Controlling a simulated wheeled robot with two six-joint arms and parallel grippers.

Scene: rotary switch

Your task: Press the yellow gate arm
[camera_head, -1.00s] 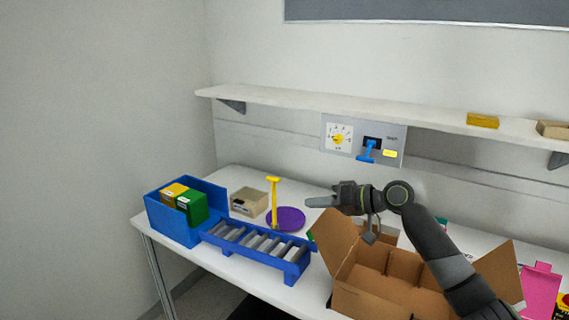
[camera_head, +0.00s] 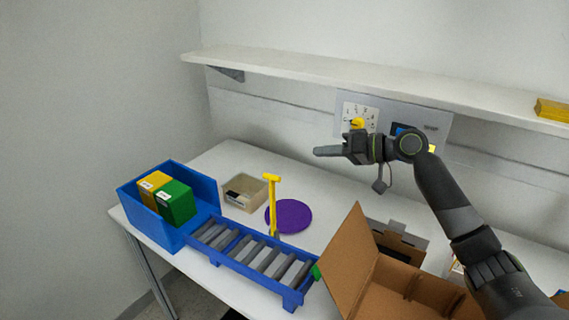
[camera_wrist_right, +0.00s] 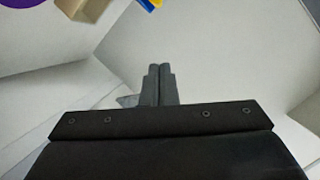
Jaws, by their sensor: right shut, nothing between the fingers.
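The yellow gate arm (camera_head: 273,203) stands upright on the far side of the blue roller conveyor (camera_head: 252,255), with a short crossbar at its top. My right gripper (camera_head: 318,151) reaches in from the right with its fingers pointing left. It is above the table, to the right of and higher in the picture than the gate arm, and apart from it. In the right wrist view its fingers (camera_wrist_right: 158,82) are closed together with nothing between them. A bit of yellow beside blue shows at that view's top edge (camera_wrist_right: 147,4). My left gripper is not in view.
A blue bin (camera_head: 150,218) holds a yellow and a green box. A beige tray (camera_head: 243,190) and a purple disc (camera_head: 289,216) lie behind the conveyor. An open cardboard box (camera_head: 352,262) stands right of it. A shelf (camera_head: 350,80) and dial panel (camera_head: 437,128) are behind.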

